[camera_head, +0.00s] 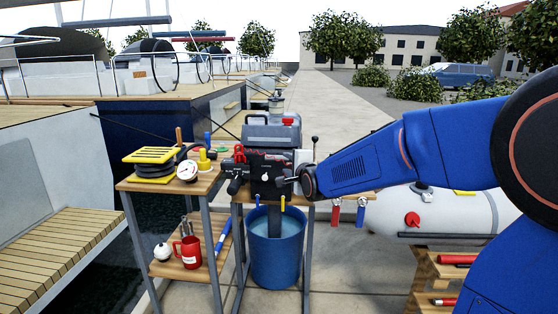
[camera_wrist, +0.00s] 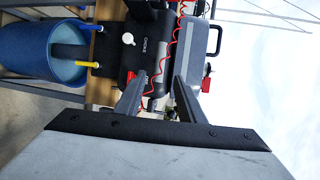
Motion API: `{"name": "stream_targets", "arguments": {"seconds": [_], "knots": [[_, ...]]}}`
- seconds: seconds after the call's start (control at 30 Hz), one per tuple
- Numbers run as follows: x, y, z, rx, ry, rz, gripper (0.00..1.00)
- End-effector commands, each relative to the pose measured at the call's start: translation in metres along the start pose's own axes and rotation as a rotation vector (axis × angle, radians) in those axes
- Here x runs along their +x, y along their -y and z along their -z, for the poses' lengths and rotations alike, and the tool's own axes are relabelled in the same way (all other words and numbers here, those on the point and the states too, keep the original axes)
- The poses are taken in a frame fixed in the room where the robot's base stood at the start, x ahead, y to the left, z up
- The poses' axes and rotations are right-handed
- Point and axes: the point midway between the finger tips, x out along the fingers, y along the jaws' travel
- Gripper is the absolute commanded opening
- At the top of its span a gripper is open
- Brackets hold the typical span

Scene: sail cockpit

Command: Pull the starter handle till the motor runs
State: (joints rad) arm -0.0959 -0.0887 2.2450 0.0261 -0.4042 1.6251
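In the wrist view the motor's black front (camera_wrist: 150,45) shows a white choke knob (camera_wrist: 127,39) and a red coiled cord (camera_wrist: 172,48). My gripper (camera_head: 288,180) is just in front of the motor at its right side. In the wrist view its two fingers (camera_wrist: 158,92) stand apart, pointing at the motor front. I cannot make out the starter handle clearly; no grip on it shows.
The pavement behind the motor is free.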

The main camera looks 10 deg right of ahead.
Motion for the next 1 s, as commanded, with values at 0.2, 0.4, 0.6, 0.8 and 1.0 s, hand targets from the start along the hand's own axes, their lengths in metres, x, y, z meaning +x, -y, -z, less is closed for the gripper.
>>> {"name": "stream_targets", "arguments": {"seconds": [0.2, 0.4, 0.6, 0.8, 1.0], "knots": [[0.033, 0.0, 0.0, 0.0, 0.0, -0.001, 0.36], [0.062, -0.001, 0.0, 0.0, 0.0, -0.001, 0.36], [0.087, 0.0, 0.0, 0.0, 0.0, -0.001, 0.36], [0.1, 0.0, 0.0, 0.0, 0.0, -0.001, 0.36], [0.103, 0.0, 0.0, 0.0, 0.0, 0.0, 0.36]]}}
